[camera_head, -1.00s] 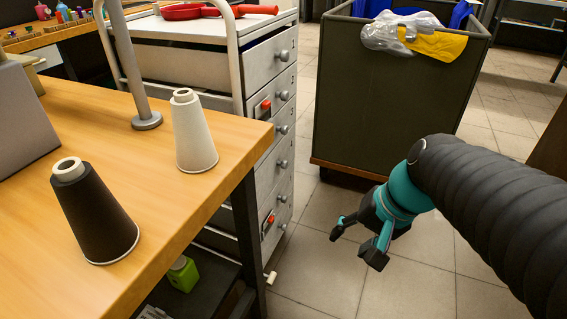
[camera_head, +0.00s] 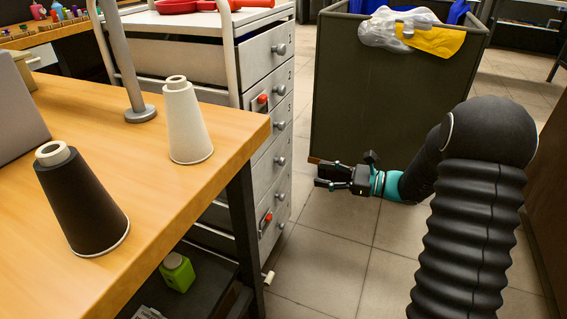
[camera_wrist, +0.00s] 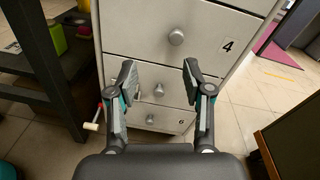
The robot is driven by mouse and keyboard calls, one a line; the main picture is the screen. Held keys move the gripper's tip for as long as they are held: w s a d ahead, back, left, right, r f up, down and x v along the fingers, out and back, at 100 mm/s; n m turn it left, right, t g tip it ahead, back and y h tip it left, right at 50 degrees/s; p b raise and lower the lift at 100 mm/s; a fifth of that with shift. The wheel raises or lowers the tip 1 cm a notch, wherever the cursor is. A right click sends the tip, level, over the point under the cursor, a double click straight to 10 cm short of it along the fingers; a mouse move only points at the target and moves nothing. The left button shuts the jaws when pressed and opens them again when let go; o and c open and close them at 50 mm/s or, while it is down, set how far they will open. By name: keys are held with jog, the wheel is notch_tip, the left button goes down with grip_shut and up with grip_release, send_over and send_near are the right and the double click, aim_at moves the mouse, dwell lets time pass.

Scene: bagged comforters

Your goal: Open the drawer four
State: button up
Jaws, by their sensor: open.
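The grey drawer cabinet (camera_head: 262,110) stands beside the table, with a column of round knobs on its front. In the wrist view, drawer four (camera_wrist: 140,32) bears the label "4" and is shut. Its round knob (camera_wrist: 176,37) is above and slightly right of the middle between my fingertips. My gripper (camera_head: 320,176) is open and empty, to the right of the cabinet front in the head view and apart from it. In the wrist view my gripper (camera_wrist: 159,75) faces the drawers, with a lower knob (camera_wrist: 158,90) showing between its fingers.
The wooden table (camera_head: 160,215) holds a black cone (camera_head: 82,205) and a white cone (camera_head: 187,125). A dark bin (camera_head: 375,90) with a plastic bag and yellow cloth stands behind my gripper. Red latches (camera_head: 263,99) sit on the cabinet front. Tiled floor lies free before the drawers.

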aim_at(284, 162)
jog(key=shift+m+t+y, duration=0.3)
jog(key=shift+m+t, duration=0.3)
jog(key=shift+m, duration=0.1)
jog(key=x, duration=0.4)
jog(key=w+f+x, duration=0.1)
jog(key=x, duration=0.4)
jog(key=w+b+x, duration=0.1)
jog(key=x, duration=0.3)
jog(key=shift+d+f, duration=0.2)
grip_shut()
